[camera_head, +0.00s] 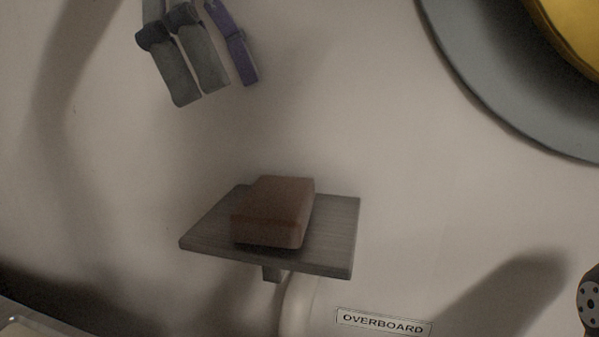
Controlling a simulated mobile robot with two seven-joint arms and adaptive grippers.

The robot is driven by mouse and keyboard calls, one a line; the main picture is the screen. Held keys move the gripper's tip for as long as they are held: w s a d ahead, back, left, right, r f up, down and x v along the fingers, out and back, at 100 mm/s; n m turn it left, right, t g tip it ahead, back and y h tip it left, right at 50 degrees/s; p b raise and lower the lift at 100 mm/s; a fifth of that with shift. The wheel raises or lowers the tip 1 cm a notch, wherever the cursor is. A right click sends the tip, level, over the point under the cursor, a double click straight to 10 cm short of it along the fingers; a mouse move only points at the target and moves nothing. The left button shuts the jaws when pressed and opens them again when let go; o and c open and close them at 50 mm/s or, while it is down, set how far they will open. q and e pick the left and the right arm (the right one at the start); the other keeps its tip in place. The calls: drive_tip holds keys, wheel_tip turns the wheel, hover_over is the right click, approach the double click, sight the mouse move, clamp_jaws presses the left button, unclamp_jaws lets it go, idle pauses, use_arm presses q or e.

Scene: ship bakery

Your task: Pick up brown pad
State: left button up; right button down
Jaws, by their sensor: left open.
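The brown pad (273,211) is a reddish-brown block with rounded edges. It lies flat on a small grey wall shelf (336,238), a little left of the shelf's middle. The shelf shows bare surface to the pad's left and right. Nothing touches the pad from above. I cannot make out either gripper in the head view, and no fingertips show near the pad.
Two grey items (197,60) and a purple clip-like item (236,42) hang on the wall above. A grey round rim (480,85) with a yellow part fills the upper right.

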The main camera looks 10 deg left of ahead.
sight(274, 193)
use_arm(q)
drive_tip(key=x, duration=0.4)
drive_tip(key=b+x, duration=0.1)
drive_tip(key=x, duration=0.6)
drive_tip(key=shift+s+f, duration=0.35)
drive_tip(key=shift+f, duration=0.1)
drive_tip(key=shift+d, duration=0.1)
use_arm(e)
drive_tip(key=s+f, duration=0.1)
drive_tip(key=s, duration=0.1)
drive_tip(key=shift+s+f+g, duration=0.3)
drive_tip(key=shift+f, duration=0.1)
use_arm(q)
drive_tip(key=shift+c, duration=0.3)
drive_tip(key=c, duration=0.5)
